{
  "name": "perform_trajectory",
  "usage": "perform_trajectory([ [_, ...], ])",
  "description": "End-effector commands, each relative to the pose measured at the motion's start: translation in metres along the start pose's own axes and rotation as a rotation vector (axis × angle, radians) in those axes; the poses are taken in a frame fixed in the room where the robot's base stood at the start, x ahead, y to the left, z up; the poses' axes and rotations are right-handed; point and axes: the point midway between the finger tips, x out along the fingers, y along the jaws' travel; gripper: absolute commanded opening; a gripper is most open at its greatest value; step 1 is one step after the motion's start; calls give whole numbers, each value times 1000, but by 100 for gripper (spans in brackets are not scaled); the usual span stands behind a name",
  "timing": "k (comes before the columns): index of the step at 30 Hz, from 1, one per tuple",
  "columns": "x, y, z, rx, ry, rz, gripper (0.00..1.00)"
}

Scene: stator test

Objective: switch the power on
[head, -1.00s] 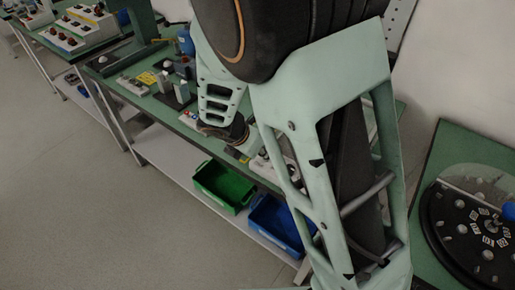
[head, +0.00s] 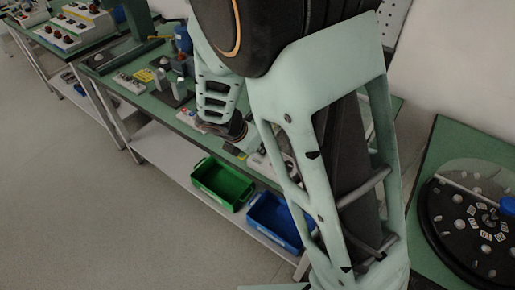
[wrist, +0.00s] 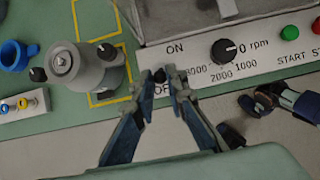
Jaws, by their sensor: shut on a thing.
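The control panel (wrist: 205,63) is a pale box with ON and OFF lettering and a black speed knob (wrist: 225,51) with an rpm scale. A small black power switch (wrist: 160,75) sits between the ON and OFF words. My gripper (wrist: 161,82) is over it in the wrist view, with its two fingertips closed in on either side of the switch. Part of the OFF word is covered by a finger. Which way the switch is tipped cannot be told. In the head view my arm hides the switch and the fingertips.
Green START (wrist: 290,33) and red buttons (wrist: 316,25) are to the panel's right. Green (head: 222,185) and blue bins (head: 274,222) sit on the shelf below. A round black turntable (head: 440,235) stands on the right.

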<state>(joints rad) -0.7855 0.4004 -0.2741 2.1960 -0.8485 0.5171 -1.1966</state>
Motion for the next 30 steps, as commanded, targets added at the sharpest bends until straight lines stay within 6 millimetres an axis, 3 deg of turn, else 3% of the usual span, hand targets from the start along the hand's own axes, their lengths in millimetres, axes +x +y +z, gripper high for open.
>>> perform_trajectory([
  [19, 12, 0, 24, 2, -1, -1, 5],
  [28, 14, 0, 26, 1, -1, -1, 5],
  [30, 14, 0, 26, 1, -1, -1, 19],
])
